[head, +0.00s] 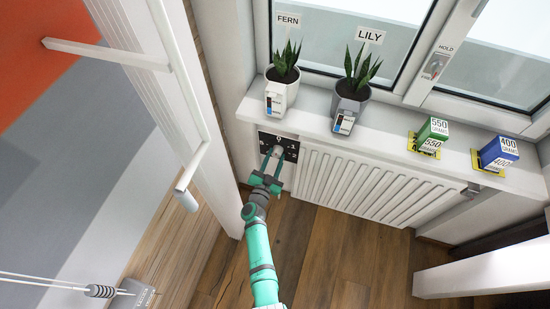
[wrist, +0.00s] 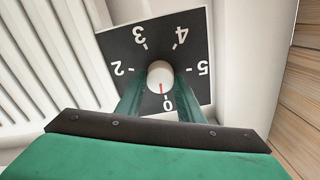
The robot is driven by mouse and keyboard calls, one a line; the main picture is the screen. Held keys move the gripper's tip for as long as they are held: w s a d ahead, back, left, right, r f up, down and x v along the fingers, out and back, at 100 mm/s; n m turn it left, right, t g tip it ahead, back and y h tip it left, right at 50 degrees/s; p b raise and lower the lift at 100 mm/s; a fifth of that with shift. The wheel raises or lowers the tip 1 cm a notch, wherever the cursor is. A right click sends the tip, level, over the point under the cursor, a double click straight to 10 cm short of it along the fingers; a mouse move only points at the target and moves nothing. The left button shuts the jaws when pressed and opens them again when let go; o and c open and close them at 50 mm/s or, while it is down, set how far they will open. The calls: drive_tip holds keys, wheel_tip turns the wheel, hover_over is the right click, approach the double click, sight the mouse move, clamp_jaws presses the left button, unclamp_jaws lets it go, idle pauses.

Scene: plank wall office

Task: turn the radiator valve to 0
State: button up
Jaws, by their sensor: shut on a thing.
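The radiator valve is a round white knob (wrist: 160,73) with a red pointer line on a black square dial plate (wrist: 125,45) marked with white numbers. The numbers 0, 2, 3, 4 and 5 show in the wrist view. The red line points down, at or very close to 0. In the head view the plate (head: 291,147) sits at the left end of the radiator, below the sill. My gripper (head: 271,164) reaches it there. Its green fingers lie on either side of the knob and are shut on it. They hide part of the plate's lower edge.
The white radiator (head: 355,183) runs right of the valve. On the sill (head: 392,125) above stand two potted plants, labelled FERN (head: 284,77) and LILY (head: 352,98), and a green box (head: 433,130) and a blue box (head: 499,150). A white panel with a rail (head: 205,135) stands close left.

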drive_tip(key=shift+w+a+r+n, duration=0.1)
drive_tip(key=shift+a+n, duration=0.05)
drive_tip(key=shift+n, duration=0.45)
drive_tip(key=o, duration=1.1)
drive_tip(key=shift+c, duration=0.2)
drive_tip(key=v, duration=1.1)
